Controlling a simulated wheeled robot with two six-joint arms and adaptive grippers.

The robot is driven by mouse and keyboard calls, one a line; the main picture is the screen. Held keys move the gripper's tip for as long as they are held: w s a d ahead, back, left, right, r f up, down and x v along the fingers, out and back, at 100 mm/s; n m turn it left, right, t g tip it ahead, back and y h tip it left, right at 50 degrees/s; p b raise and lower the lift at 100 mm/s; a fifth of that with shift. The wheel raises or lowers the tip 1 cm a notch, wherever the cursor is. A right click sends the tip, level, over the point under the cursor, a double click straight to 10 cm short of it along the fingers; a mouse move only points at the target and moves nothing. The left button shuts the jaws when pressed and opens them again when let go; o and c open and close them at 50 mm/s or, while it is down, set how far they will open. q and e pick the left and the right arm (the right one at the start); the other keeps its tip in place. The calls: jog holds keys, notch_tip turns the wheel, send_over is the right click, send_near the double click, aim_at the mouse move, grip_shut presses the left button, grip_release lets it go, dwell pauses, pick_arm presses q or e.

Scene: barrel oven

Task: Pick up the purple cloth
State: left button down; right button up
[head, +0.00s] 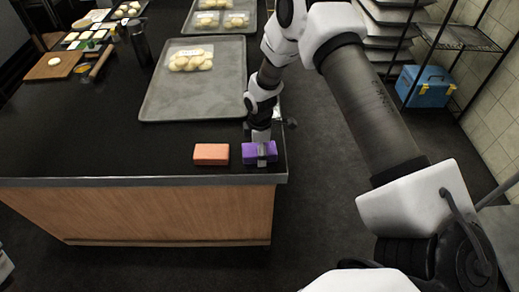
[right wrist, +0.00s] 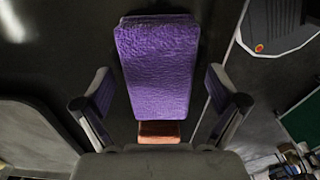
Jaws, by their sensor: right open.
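The purple cloth (head: 249,153) is a thick folded block lying on the dark counter near its front right corner. It also shows in the right wrist view (right wrist: 157,65), lying lengthwise between my fingers. My right gripper (head: 262,152) is over the cloth, pointing down at it. In the right wrist view my right gripper (right wrist: 160,95) is open, with one finger on each side of the cloth and a gap on both sides. Whether the fingers reach down to the counter cannot be told. My left gripper is not in view.
An orange block (head: 211,154) lies just left of the cloth; it also shows in the right wrist view (right wrist: 159,132). A grey tray (head: 160,105) with dough balls (head: 190,61) lies behind. The counter (head: 100,150) is clear at front left. A blue box (head: 425,87) stands on the floor at right.

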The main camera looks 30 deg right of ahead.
jog(key=shift+w+f, duration=0.1)
jog(key=shift+w, duration=0.05)
jog(key=shift+a, duration=0.1)
jog(key=shift+s+r, duration=0.25)
jog(key=shift+s, duration=0.1)
jog(key=c, duration=1.2)
jog(key=shift+c, duration=0.2)
